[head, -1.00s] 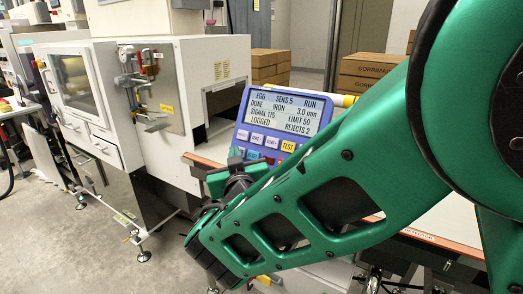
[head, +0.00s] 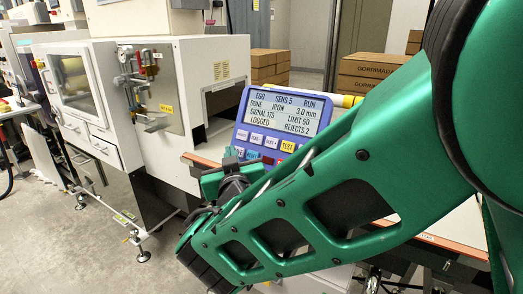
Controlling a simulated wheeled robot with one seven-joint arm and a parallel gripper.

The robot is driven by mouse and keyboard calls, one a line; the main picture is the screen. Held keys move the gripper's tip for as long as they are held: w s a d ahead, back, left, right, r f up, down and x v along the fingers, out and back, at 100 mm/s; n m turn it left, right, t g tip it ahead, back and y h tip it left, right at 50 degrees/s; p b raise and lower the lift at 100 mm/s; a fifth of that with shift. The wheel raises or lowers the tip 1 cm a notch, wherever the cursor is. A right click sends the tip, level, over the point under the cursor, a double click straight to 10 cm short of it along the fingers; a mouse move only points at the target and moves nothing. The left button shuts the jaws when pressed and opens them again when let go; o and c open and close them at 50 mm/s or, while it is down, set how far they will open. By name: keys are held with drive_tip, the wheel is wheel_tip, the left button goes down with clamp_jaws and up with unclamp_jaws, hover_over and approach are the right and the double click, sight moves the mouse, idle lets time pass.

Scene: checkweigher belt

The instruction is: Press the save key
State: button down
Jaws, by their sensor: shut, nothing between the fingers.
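The blue control panel (head: 237,121) stands tilted at the middle of the head view. Its screen (head: 278,108) reads EGG, SENS 5, RUN, DONE, IRON 3.0 mm, SIGNAL 175, LIMIT 50, LOGGED, REJECTS 2. Below it is a row of pale keys (head: 256,139) with a yellow TEST key (head: 288,146) at its right end. A cyan key (head: 252,155) shows in the lower row, the rest of which my arm partly hides. I cannot pick out a save label. My gripper (head: 230,157) is shut and empty at the panel's lower left; I cannot tell whether it touches.
A white machine (head: 180,60) with a tunnel opening stands left of the panel. Cardboard boxes (head: 375,72) are stacked behind. The belt's orange-edged frame (head: 450,247) runs to the lower right. Grey floor is open at the lower left.

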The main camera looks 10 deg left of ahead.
drive_tip(key=shift+s, duration=0.1)
drive_tip(key=shift+s+a+r, duration=0.3)
drive_tip(key=shift+s+r, duration=0.1)
drive_tip(key=shift+s, duration=0.25)
drive_tip(key=shift+s+a+r, duration=0.25)
drive_tip(key=shift+s+r, duration=0.1)
drive_tip(key=shift+s, duration=0.3)
drive_tip(key=shift+s+a+r, duration=0.3)
drive_tip(key=shift+s+r, duration=0.1)
drive_tip(key=shift+s, duration=0.25)
drive_tip(key=shift+s, duration=0.1)
drive_tip(key=s+r, duration=0.1)
drive_tip(key=s+a, duration=0.1)
drive_tip(key=s, duration=0.1)
drive_tip(key=s+a+r, duration=0.1)
drive_tip(key=shift+s+r, duration=0.35)
drive_tip(key=shift+s, duration=0.05)
